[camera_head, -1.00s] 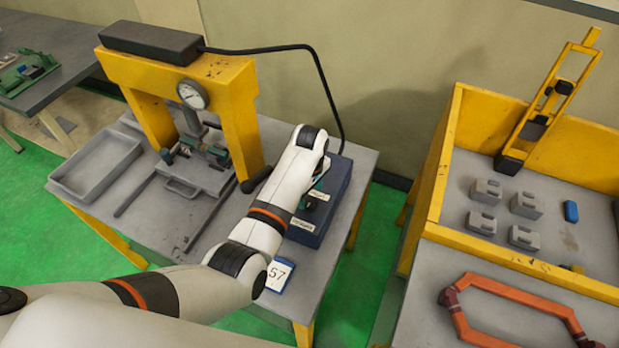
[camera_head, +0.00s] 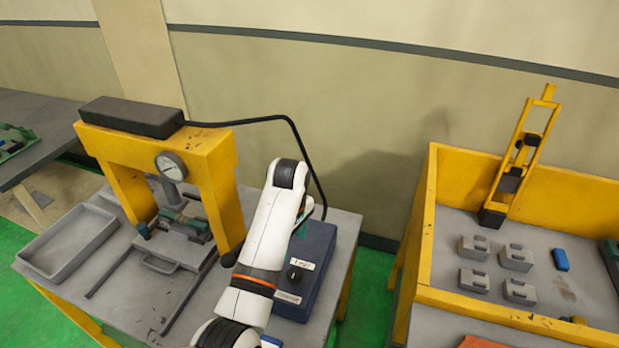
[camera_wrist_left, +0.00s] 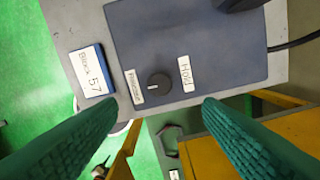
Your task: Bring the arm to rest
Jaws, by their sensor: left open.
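My left arm (camera_head: 262,245) reaches in from the bottom of the head view, over the press table beside a blue control box (camera_head: 310,260). Its gripper (camera_head: 303,218) is mostly hidden behind the white arm link, with only a bit of green finger showing. In the left wrist view the gripper (camera_wrist_left: 159,104) is open and empty, its two green fingers well apart. Beyond the fingertips lies the control box (camera_wrist_left: 210,55) with a black knob (camera_wrist_left: 159,84) between labels "Pressurize" and "Hold". The fingers appear apart from the box. My right gripper is not in view.
A yellow press (camera_head: 215,175) with a gauge stands left of the arm, beside a grey tray (camera_head: 65,242). A black cable (camera_head: 300,145) loops behind the arm. At right, a yellow-walled bench (camera_head: 425,225) holds several grey blocks. A "Block 57" card (camera_wrist_left: 92,70) lies by the box.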

